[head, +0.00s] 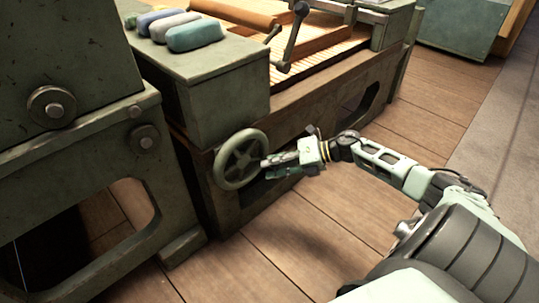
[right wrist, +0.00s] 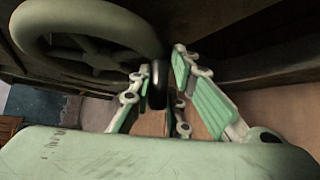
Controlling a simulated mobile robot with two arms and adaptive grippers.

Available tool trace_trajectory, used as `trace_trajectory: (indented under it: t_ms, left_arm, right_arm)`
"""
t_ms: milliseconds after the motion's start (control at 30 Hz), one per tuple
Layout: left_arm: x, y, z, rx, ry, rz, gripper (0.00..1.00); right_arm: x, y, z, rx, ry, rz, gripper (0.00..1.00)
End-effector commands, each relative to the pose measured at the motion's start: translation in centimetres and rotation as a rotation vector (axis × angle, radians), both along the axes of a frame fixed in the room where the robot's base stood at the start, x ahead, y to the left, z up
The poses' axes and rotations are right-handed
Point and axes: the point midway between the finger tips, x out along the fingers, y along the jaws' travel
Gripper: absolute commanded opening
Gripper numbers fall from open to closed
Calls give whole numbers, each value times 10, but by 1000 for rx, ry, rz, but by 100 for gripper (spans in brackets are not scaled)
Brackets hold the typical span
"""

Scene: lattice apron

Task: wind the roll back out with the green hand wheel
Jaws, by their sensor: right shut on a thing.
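The green hand wheel (head: 219,168) is upright on the side of the machine's wooden frame. In the right wrist view the wheel (right wrist: 148,25) fills the upper left. My right gripper (head: 268,164) is at the wheel's right side. In the right wrist view its green-padded fingers (right wrist: 160,78) are shut on the wheel's dark handle (right wrist: 157,92). A brown roll (head: 236,13) lies on the machine's bed at the top, partly cut off by the frame edge. My left gripper is not in view.
A crank lever (head: 291,40) stands over the slatted bed (head: 318,48). Several coloured blocks, among them a teal one (head: 195,36), rest on the green box top (head: 205,68). A heavy green machine (head: 65,110) stands at left. The wooden floor (head: 290,250) is clear.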

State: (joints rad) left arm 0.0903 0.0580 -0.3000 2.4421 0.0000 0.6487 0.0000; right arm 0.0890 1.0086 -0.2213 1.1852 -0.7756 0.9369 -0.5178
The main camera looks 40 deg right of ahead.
Motion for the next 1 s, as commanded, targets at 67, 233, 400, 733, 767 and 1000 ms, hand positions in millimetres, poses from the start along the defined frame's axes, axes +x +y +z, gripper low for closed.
trace_trajectory:
  t_ms: [67, 233, 400, 733, 767, 1000]
  left_arm:
    - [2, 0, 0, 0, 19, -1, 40]
    - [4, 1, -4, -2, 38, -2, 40]
    - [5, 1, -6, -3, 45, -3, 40]
    - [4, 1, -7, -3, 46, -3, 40]
    - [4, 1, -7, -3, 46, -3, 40]
    - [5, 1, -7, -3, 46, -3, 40]
  right_arm:
    - [2, 1, 11, 16, -8, 5, 0]
    - [2, 0, 14, 20, -9, 6, 0]
    - [3, 0, 15, 21, -10, 6, 0]
    - [3, 0, 16, 22, -11, 7, 0]
    - [3, 0, 16, 22, -11, 7, 0]
    - [3, -1, 14, 21, -8, 5, 33]
